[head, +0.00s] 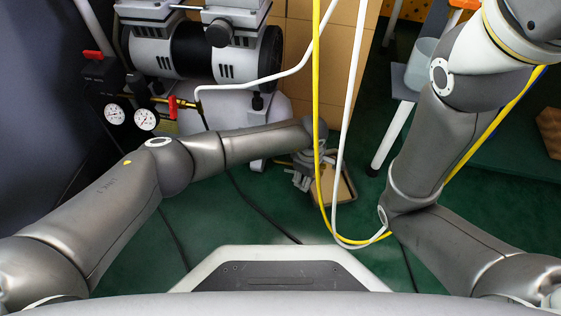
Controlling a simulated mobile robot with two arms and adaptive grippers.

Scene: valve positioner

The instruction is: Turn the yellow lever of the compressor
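The compressor (200,55) stands at the back left, with black motor housings, grey heads and a pale tank (245,110) below. At its left are two round white gauges, one (115,114) beside the other (146,120). A red lever (172,107) sits on the brass fitting right of the gauges. A red-topped knob or handle (92,55) is above them. I cannot make out a clearly yellow lever. My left gripper (303,181) hangs low at the middle, right of the compressor and apart from the levers; its fingers are too small to read. My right gripper is out of view.
A yellow hose (316,100) and a white hose (350,110) hang in front of my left wrist. A tan tray-like box (344,188) lies on the green floor by the gripper. A white-legged stand (392,135) is to the right. Dark cables cross the floor.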

